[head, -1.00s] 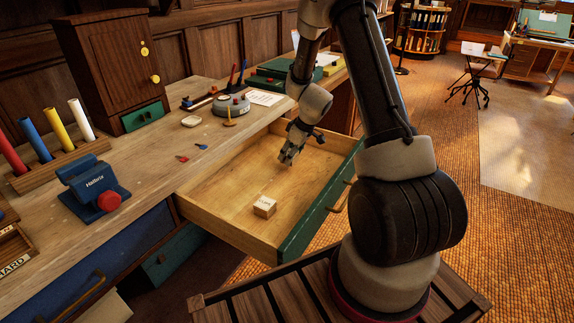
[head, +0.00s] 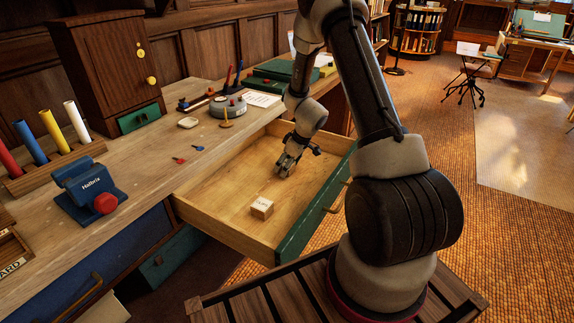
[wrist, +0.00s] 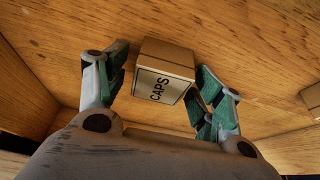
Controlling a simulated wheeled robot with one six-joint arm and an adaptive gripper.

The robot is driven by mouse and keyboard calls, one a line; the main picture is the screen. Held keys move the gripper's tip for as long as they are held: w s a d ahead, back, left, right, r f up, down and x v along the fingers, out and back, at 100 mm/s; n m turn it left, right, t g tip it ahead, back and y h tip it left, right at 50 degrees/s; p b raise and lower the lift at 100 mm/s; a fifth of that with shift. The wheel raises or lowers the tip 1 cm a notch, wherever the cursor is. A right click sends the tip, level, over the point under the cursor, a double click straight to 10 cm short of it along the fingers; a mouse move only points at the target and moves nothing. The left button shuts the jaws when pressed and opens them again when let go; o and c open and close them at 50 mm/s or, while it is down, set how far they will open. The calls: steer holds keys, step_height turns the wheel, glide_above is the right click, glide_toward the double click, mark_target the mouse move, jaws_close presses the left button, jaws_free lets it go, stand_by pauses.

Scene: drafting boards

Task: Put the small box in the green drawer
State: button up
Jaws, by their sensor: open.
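The green-fronted drawer (head: 317,205) is pulled out from the bench, with a bare wooden floor. My gripper (head: 284,172) is low inside it, toward the right side, fingers downward. In the wrist view, my gripper (wrist: 160,98) is open, its green-padded fingers on either side of a small box (wrist: 165,72) labelled "CAPS". A gap shows at the left finger; I cannot tell if the right finger touches the box. A small pale box (head: 262,208) sits on the drawer floor nearer the head camera. A box edge (wrist: 313,98) also shows at the wrist view's right border.
The drawer walls surround my gripper. A blue drawer front (head: 105,265) is below the bench top. The drawer floor at left is clear.

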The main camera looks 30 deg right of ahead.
steer(key=s+a+r+m, duration=0.1)
steer(key=s+r, duration=0.4)
steer(key=r, duration=0.5)
steer(key=s+a+r, duration=0.1)
steer(key=s+r, duration=0.4)
steer(key=r, duration=0.4)
steer(key=s+a+r+m, duration=0.1)
steer(key=s+r, duration=0.4)
steer(key=r, duration=0.5)
steer(key=s+r+m+h, duration=0.1)
steer(key=s+r+m, duration=0.1)
steer(key=s, duration=0.7)
steer(key=s+d+r+m+h, duration=0.1)
steer(key=s+r, duration=0.4)
steer(key=s, duration=0.5)
steer(key=shift+s+d+r+m+t, duration=0.3)
steer(key=shift+m, duration=0.6)
